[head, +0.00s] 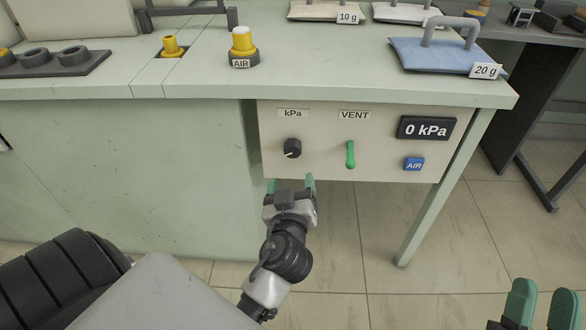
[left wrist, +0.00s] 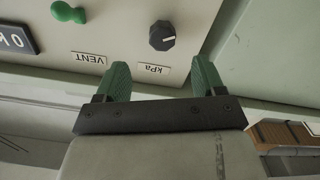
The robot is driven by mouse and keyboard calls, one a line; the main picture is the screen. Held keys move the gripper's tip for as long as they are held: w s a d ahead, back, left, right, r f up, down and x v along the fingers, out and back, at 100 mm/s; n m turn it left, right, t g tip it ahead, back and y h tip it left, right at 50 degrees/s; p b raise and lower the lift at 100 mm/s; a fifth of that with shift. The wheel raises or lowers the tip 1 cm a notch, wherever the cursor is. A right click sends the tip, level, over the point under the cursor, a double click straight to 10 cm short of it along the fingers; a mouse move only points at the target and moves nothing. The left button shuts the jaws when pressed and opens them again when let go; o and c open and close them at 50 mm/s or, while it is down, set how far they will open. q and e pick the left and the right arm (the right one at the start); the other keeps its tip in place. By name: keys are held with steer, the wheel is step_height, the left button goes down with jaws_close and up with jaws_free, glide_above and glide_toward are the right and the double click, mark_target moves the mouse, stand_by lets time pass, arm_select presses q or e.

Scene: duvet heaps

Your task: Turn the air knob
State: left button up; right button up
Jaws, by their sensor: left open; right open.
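A black round knob (head: 292,148) with a white pointer mark sits on the cream front panel (head: 320,170) under a "kPa" label. It also shows in the left wrist view (left wrist: 162,35), where the labels are upside down. My left gripper (head: 291,183) is open and empty, just below the knob in the head view. In the left wrist view its green fingers (left wrist: 162,76) are spread apart, with the knob beyond them. A yellow-and-white knob (head: 242,43) labelled "AIR" stands on the worktop. My right gripper (head: 541,300) is open and empty at the bottom right.
The panel also carries a green VENT lever (head: 350,154), a "0 kPa" display (head: 426,129) and a blue AIR label or button (head: 414,163). Weighted pads, one blue (head: 430,57), lie on the worktop (head: 330,70). A table leg (head: 440,190) stands right of the left gripper.

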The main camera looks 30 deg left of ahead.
mark_target(292, 152)
arm_select(q)
steer(key=x, duration=0.7)
steer(key=r+x, duration=0.1)
steer(key=x, duration=0.2)
steer(key=shift+w+a, duration=0.15)
steer(key=shift+a, duration=0.25)
steer(key=c, duration=0.9)
